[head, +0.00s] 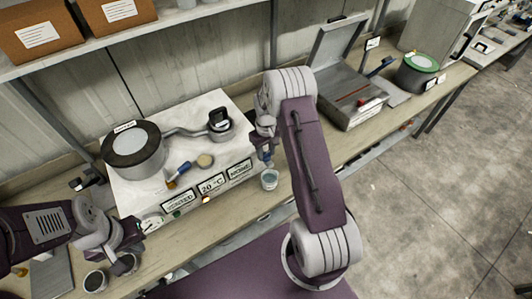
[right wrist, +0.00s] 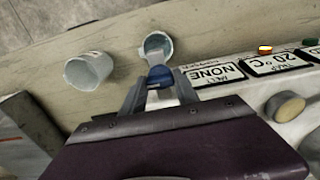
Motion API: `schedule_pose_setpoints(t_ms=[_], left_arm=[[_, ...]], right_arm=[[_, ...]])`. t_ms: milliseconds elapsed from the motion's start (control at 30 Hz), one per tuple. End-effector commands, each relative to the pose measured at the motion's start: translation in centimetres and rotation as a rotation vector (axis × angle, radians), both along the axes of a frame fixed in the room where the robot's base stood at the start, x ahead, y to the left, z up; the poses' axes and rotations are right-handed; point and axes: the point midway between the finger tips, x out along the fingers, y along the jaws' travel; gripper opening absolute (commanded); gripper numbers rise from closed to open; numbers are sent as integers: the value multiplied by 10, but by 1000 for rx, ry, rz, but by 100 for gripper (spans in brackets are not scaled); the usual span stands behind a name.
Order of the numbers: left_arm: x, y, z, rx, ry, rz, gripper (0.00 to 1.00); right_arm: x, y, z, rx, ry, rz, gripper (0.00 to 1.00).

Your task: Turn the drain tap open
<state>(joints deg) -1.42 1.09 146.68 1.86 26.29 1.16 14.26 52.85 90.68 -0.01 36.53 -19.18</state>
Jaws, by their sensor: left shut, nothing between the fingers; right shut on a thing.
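The drain tap's blue handle (right wrist: 160,75) is between the fingertips of my right gripper (right wrist: 160,84) in the right wrist view. The right gripper is shut on it. In the head view my right gripper (head: 265,152) is at the right end of the white bench unit, and the fingers largely hide the tap. A pale spout or cup (right wrist: 157,45) is just beyond the handle. A clear cup (head: 270,180) stands on the bench below the gripper. My left gripper (head: 130,236) is shut and empty near a round gauge (head: 150,222) at the unit's front left.
The white unit (head: 150,195) carries a large grey pot (head: 133,150), a pipe to a smaller vessel (head: 219,122), and a blue-handled tool (head: 180,172). An open metal case (head: 345,95) is at right.

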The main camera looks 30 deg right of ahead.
Motion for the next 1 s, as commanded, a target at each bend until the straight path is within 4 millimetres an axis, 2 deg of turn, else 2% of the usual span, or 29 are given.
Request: schedule_pose_setpoints(t_ms=[433, 467, 500, 533, 867, 1000], left_arm=[[0, 0, 0, 0, 0, 0, 0], [0, 0, 0, 0, 0, 0, 0], [0, 0, 0, 0, 0, 0, 0], [0, 0, 0, 0, 0, 0, 0], [0, 0, -3, 0, 0, 0, 0], [0, 0, -15, 0, 0, 0, 0]], right_arm=[[2, 0, 1, -1, -6, 13, 0], [2, 0, 1, -1, -6, 14, 42], [2, 0, 1, -1, -6, 13, 53], [2, 0, 1, -2, -5, 13, 58], [1, 0, 3, -1, -3, 12, 58], [2, 0, 24, -2, -8, 12, 58]])
